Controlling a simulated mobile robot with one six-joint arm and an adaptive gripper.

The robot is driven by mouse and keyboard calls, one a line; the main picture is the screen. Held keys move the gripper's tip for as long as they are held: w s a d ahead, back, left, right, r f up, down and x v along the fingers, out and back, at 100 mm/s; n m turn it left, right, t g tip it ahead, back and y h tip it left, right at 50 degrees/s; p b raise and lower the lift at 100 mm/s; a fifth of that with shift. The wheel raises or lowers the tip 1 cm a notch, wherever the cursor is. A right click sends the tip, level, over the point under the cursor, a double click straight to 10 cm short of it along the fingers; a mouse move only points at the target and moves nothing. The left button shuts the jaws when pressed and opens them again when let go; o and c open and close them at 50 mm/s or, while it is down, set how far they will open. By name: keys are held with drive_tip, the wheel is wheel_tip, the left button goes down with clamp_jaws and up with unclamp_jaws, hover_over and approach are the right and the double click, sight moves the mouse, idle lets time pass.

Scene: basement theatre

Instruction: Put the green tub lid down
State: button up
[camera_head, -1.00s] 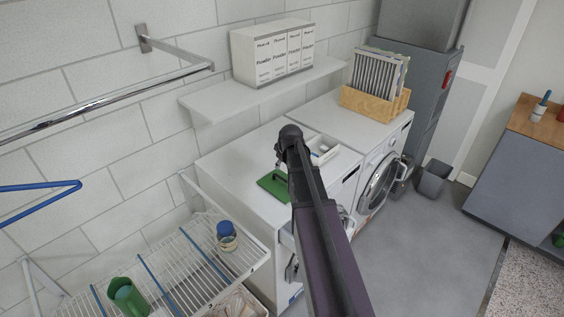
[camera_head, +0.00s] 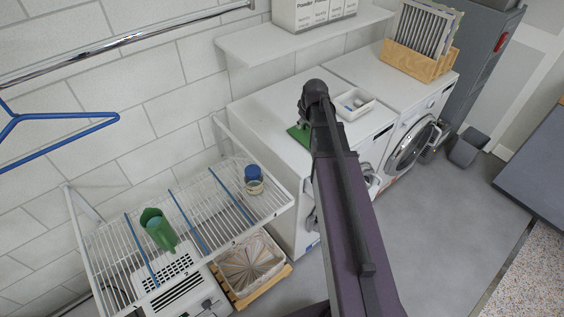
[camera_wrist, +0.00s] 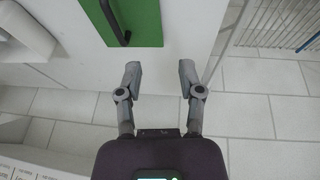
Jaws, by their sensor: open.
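The green tub lid (camera_head: 298,134) lies flat on the white top of the left machine (camera_head: 270,105), partly hidden behind my arm in the head view. In the wrist view the green lid (camera_wrist: 136,20) is at the top, cut off by the frame edge, with a dark handle (camera_wrist: 113,22) on it. My gripper (camera_wrist: 159,72) is open and empty, its two fingers apart. The lid is ahead of the fingertips and not between them. In the head view my arm hides most of the gripper.
A white tray (camera_head: 355,104) stands on the machine right of my arm. A wire rack (camera_head: 208,209) at the left holds a green jug (camera_head: 158,230) and a blue-lidded jar (camera_head: 254,181). A shelf (camera_head: 300,38) overhangs the back. A wooden rack (camera_head: 420,64) stands further right.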

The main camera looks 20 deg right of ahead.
drive_tip(key=s+a+f+m+g, duration=0.1)
drive_tip(key=s+a+m+g, duration=0.2)
drive_tip(key=s+a, duration=1.3)
drive_tip(key=shift+s+a+m+g, duration=0.25)
drive_tip(key=shift+s+g, duration=0.25)
drive_tip(key=shift+s, duration=0.75)
